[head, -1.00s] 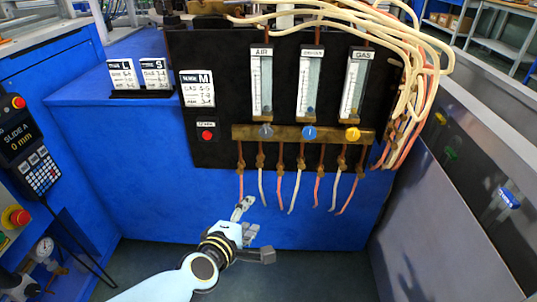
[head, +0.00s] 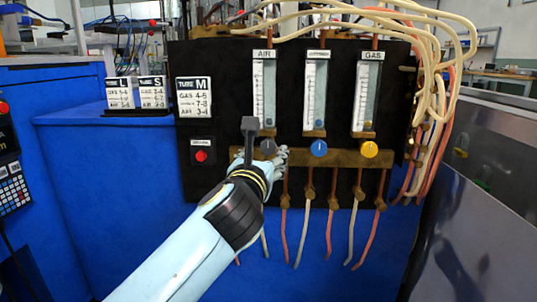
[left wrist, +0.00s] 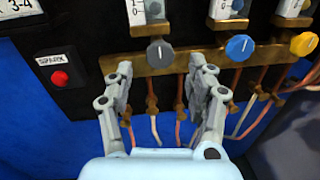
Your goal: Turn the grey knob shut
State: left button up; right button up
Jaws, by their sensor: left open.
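The grey knob (head: 268,146) sits on the brass bar under the AIR flow tube, at the left of the three knobs. It also shows in the left wrist view (left wrist: 160,52), upper middle, with a white mark on its face. My left gripper (head: 283,152) is right at the knob in the head view and partly covers the bar. In the left wrist view the left gripper (left wrist: 163,82) is open, its fingers spread below and to either side of the knob, with nothing between them. The knob looks clear of both fingers. My right gripper is not in view.
The blue knob (head: 319,148) and yellow knob (head: 370,149) sit to the right on the same brass bar (head: 345,158). A red SPARK button (head: 201,156) is at the left. Several thin hoses hang below the bar. Label cards (head: 137,93) stand at the left.

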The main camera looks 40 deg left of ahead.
aim_at(268, 149)
pick_arm(q)
jog(key=b+x, duration=0.1)
jog(key=x, duration=0.3)
jog(key=shift+w+a+f, duration=0.15)
jog(key=shift+w, duration=0.15)
jog(key=shift+w+a, duration=0.25)
jog(key=shift+w, duration=0.25)
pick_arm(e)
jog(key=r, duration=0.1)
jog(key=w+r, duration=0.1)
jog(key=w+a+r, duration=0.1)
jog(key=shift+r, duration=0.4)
pick_arm(q)
grip_shut()
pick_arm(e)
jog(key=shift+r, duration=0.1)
pick_arm(q)
jog(key=shift+r+m+p, duration=0.25)
jog(key=shift+m+p, duration=0.15)
jog(key=shift+p, duration=0.55)
jog(key=shift+f, duration=0.2)
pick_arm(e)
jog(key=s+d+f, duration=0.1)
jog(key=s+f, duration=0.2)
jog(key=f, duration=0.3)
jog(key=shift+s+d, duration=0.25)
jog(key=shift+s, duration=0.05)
